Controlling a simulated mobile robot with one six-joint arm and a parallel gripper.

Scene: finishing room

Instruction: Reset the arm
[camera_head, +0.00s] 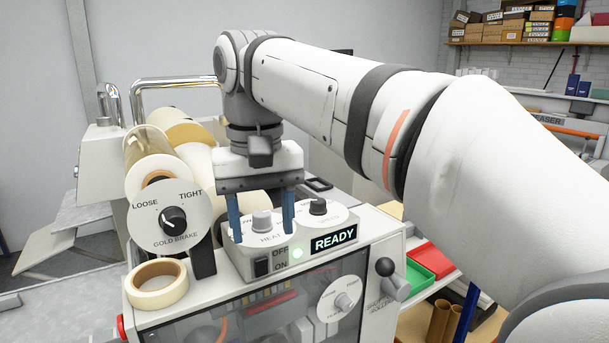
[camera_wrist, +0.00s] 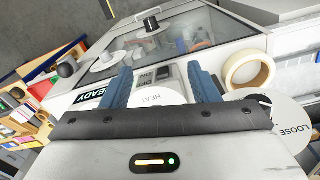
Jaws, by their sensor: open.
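My arm (camera_head: 310,95) reaches across the view from the right, with its wrist bent downward. My gripper (camera_head: 261,215) is open and empty. Its blue fingers point down over the control panel (camera_head: 245,262), one on each side of the HEAT knob (camera_head: 262,220). I cannot tell whether the fingers touch the panel.
The panel's display (camera_head: 334,240) reads READY, beside a lit green light and an OFF/ON switch (camera_head: 262,266). A GOLD BRAKE dial (camera_head: 171,218) and a tape roll (camera_head: 158,284) are at left. Red and green trays (camera_head: 420,262) stand at right. Shelves (camera_head: 525,40) are behind.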

